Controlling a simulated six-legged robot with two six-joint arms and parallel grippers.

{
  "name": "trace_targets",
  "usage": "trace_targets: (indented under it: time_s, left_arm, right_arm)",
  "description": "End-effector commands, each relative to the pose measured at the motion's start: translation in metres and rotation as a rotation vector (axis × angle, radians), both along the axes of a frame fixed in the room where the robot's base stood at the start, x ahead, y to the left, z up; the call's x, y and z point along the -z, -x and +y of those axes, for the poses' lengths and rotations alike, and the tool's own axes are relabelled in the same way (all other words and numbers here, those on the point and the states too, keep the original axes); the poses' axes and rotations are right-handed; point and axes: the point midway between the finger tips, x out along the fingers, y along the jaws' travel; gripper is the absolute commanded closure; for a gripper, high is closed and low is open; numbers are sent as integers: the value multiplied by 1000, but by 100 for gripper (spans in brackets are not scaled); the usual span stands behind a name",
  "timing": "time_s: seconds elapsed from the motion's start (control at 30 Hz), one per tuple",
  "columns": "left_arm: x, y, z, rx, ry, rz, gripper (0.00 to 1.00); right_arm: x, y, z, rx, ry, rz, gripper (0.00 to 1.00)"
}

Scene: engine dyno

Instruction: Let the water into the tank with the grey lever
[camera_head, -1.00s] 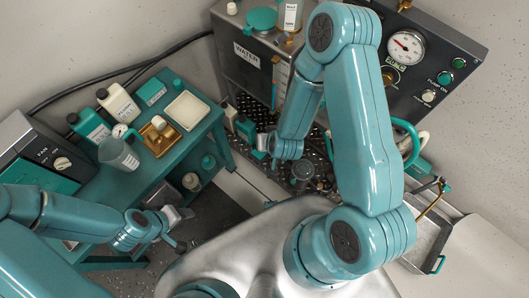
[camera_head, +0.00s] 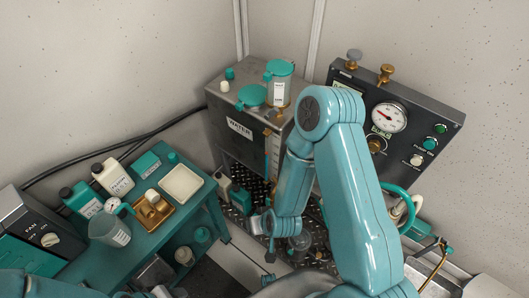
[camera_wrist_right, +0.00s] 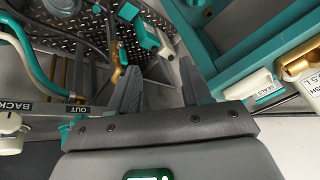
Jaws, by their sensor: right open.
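The water tank (camera_head: 218,104) is a grey metal box with a "WATER" label, left of my right arm in the head view. A grey knob-like handle (camera_head: 354,57) stands on top of the dark gauge panel; I cannot tell if it is the grey lever. My right gripper (camera_head: 268,248) hangs low in front of the tank. In the right wrist view it (camera_wrist_right: 160,88) is open with nothing between its fingers. A brass fitting (camera_wrist_right: 117,60) shows beyond the left finger. My left gripper (camera_head: 155,292) is mostly cut off at the bottom edge.
The gauge panel (camera_head: 440,108) stands right of the tank, with a brass knob (camera_head: 386,72) on top. A teal bench (camera_head: 150,250) with bottles, a jug (camera_head: 108,232) and a white tray (camera_head: 181,184) is at left. My right arm hides part of the tank and panel.

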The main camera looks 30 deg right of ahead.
Motion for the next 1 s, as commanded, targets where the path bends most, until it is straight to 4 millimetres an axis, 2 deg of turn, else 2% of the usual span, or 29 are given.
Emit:
trace_targets:
  time_s: [0.07, 0.13, 0.2, 0.23, 0.3, 0.37, 0.43, 0.53, 0.63, 0.73, 0.83, 0.93, 1.0]
  left_arm:
    - [0, 0, 0, 2, 1, 0, 55]
    - [3, 0, 1, 6, 1, 1, 55]
    - [26, 1, -1, 14, 1, 7, 55]
    - [38, 2, -1, 19, 1, 10, 55]
    - [70, 2, -2, 30, 3, 19, 55]
    - [103, 2, -1, 42, 6, 28, 55]
    - [131, 2, -1, 55, 12, 37, 55]
    - [159, 2, 0, 68, 18, 43, 55]
    - [172, 3, -2, 75, 14, 42, 55]
    - [175, 3, -3, 78, 10, 41, 55]
    - [175, 2, -2, 77, 13, 42, 55]
    - [175, 2, -1, 76, 14, 43, 55]
    - [176, 2, -2, 75, 12, 43, 55]
  right_arm:
    - [-9, -30, -30, 134, 91, -111, 52]
    - [-31, -73, -82, 351, 240, -278, 52]
    - [-61, -114, -129, 585, 416, -485, 52]
    - [-76, -127, -141, 683, 486, -572, 52]
    - [-115, -144, -152, 908, 626, -754, 52]
    - [-144, -148, -137, 1093, 706, -877, 52]
    - [-165, -147, -107, 1243, 726, -957, 52]
    - [-178, -150, -63, 1323, 653, -1008, 52]
    - [-184, -153, -34, 1298, 571, -1053, 52]
    - [-188, -151, -22, 1275, 535, -1070, 52]
    - [-190, -155, -20, 1265, 532, -1075, 52]
    - [-190, -160, -33, 1265, 534, -1074, 52]
    - [-190, -165, -49, 1268, 533, -1073, 52]
